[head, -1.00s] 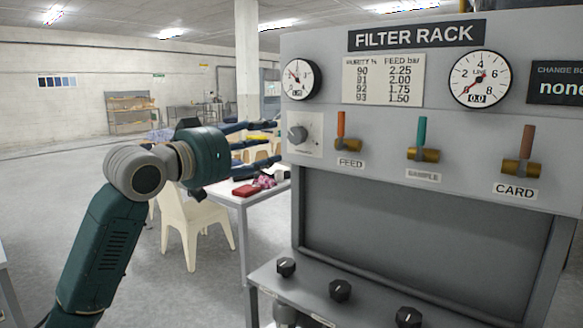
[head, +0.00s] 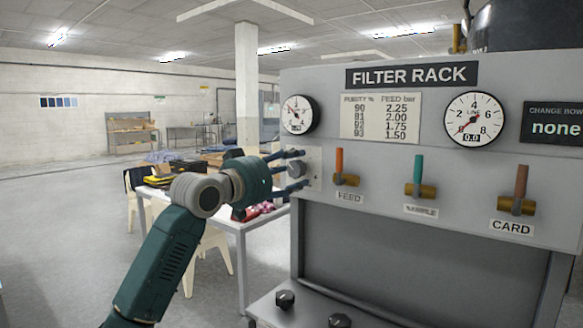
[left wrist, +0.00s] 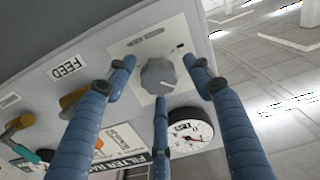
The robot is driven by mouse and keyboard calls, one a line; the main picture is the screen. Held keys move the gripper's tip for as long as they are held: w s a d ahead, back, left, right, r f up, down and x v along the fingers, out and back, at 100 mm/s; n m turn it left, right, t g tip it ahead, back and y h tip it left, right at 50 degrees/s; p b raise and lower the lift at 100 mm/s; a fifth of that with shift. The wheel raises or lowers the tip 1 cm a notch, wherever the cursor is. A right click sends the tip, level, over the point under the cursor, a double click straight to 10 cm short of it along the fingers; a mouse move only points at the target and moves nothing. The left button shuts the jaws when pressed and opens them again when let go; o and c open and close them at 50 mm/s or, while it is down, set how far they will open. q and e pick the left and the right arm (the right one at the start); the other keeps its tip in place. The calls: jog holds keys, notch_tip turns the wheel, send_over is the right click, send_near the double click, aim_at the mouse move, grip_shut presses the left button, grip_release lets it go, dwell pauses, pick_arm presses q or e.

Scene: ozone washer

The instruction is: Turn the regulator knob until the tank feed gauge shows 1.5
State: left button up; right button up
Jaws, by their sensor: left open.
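The grey regulator knob (head: 296,170) sits on a pale plate at the left end of the filter rack panel. It also shows in the left wrist view (left wrist: 158,76). The left gauge (head: 299,115) is above the knob; its small readout is too blurred to read. My left gripper (head: 295,170) is open, its blue fingers pointing at the panel around the knob. In the left wrist view the fingers (left wrist: 163,80) spread on either side of the knob, with one below it in the picture; I cannot tell whether any touches it. My right gripper is not in view.
The FEED valve (head: 342,170), SAMPLE valve (head: 420,185) and CARD valve (head: 516,197) stand right of the knob. The LINE gauge (head: 474,119) reads 0.0. A purity chart (head: 381,117) hangs between the gauges. A table (head: 243,224) with items stands behind my arm.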

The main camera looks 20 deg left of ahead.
pick_arm(q)
jog(key=c, duration=1.1)
jog(key=shift+r+p, duration=0.25)
jog(key=shift+p, duration=0.3)
jog(key=shift+c, duration=0.3)
jog(key=shift+f+m, duration=0.1)
jog(key=shift+m, duration=0.2)
jog(key=o, duration=1.2)
jog(key=shift+c, duration=0.2)
jog(key=shift+s+f, duration=0.1)
